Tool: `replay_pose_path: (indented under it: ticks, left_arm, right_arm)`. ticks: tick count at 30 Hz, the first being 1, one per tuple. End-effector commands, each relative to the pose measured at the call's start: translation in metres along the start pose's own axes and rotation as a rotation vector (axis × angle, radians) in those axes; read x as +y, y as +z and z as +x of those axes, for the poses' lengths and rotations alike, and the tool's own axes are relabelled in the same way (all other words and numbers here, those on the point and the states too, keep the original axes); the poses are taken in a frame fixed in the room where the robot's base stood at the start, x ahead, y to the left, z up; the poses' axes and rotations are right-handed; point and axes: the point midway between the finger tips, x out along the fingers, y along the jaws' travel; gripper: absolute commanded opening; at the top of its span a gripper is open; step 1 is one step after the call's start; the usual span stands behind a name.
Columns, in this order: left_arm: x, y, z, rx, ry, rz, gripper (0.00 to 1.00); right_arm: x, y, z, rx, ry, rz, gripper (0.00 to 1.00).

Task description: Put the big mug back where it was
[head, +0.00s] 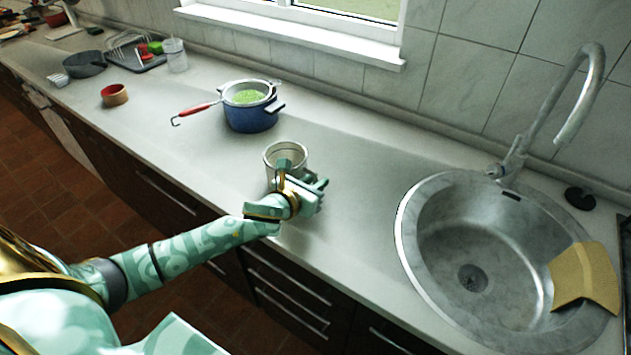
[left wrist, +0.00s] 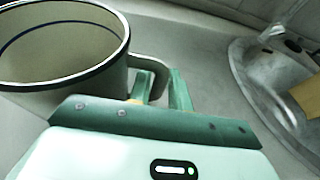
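The big mug (head: 270,168) is pale with a dark rim and appears upright at the middle of the counter, with its opening facing up. It also shows in the left wrist view (left wrist: 100,82) at the upper left, looking empty, with its handle toward my fingers. My left gripper (head: 296,180) is at the near side of the mug. In the left wrist view its two fingers (left wrist: 162,88) stand on either side of the handle and look closed on it. I cannot tell whether the mug's base touches the counter. My right gripper is not in view.

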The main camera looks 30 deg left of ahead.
Motion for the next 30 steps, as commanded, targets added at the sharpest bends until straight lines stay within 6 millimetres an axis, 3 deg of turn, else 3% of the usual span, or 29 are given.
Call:
replay_pose_path:
  ticks: [11, 14, 24, 30]
  left_arm:
    - [0.0, 0.003, -0.003, -0.001, 0.0, 0.002, 0.31]
    - [0.001, 0.003, -0.016, 0.0, 0.001, 0.002, 0.31]
    - [0.0, 0.004, -0.093, 0.001, -0.001, 0.002, 0.31]
    - [0.0, 0.003, -0.117, -0.002, 0.001, 0.001, 0.31]
  right_arm:
    - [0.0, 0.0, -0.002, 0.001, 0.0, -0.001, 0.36]
    - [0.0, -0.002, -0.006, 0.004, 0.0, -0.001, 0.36]
    - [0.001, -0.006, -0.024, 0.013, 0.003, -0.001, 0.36]
    - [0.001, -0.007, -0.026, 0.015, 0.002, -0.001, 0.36]
